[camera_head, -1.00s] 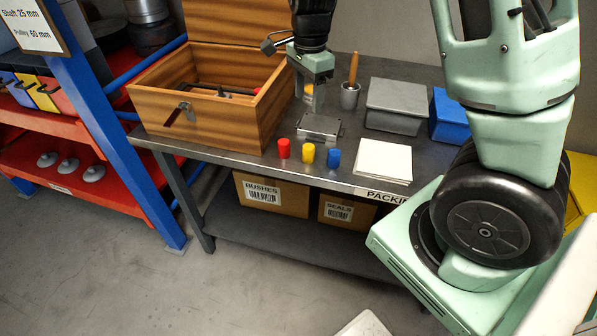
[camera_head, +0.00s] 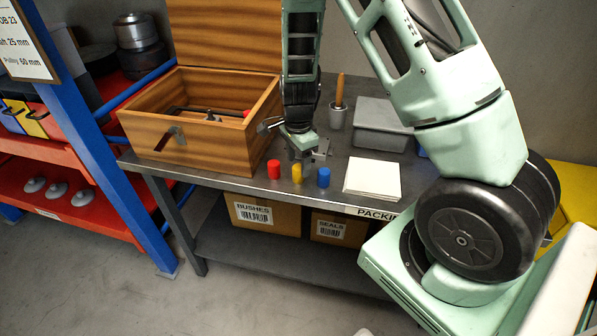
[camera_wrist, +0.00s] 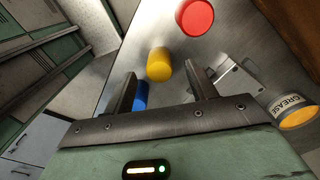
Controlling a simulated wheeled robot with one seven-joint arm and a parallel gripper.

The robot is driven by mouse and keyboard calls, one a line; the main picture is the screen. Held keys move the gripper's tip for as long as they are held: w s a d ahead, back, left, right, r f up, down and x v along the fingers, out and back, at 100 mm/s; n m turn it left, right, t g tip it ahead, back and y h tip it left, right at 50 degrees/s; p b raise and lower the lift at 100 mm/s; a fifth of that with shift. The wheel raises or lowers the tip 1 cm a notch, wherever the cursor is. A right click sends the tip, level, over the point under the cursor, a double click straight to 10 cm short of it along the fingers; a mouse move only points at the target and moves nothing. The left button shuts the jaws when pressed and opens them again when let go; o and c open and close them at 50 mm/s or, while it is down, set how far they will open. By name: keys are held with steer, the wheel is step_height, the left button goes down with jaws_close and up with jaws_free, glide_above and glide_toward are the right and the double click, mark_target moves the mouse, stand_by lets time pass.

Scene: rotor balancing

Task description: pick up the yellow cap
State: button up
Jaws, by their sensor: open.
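The yellow cap (camera_head: 297,173) stands on the metal table near its front edge, between the red cap (camera_head: 274,169) and the blue cap (camera_head: 324,177). My gripper (camera_head: 302,153) is just behind and above the yellow cap, pointing down. In the wrist view the yellow cap (camera_wrist: 159,64) lies beyond the fingertips, roughly between their lines. My fingers (camera_wrist: 163,84) are spread with nothing between them. The blue cap (camera_wrist: 141,96) is partly hidden by the left finger, and the red cap (camera_wrist: 195,17) is at the top.
An open wooden box (camera_head: 190,150) stands on the left of the table. A grey metal block (camera_head: 322,148) is partly hidden behind my gripper. White sheets (camera_head: 372,179), a grey bin (camera_head: 380,125) and a cup with a handle (camera_head: 338,117) are to the right. A grease tin (camera_wrist: 298,114) shows in the wrist view.

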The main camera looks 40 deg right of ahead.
mark_target(299, 167)
steer(key=shift+f, duration=1.95)
steer(key=c, duration=1.1)
steer(key=shift+o, duration=0.2)
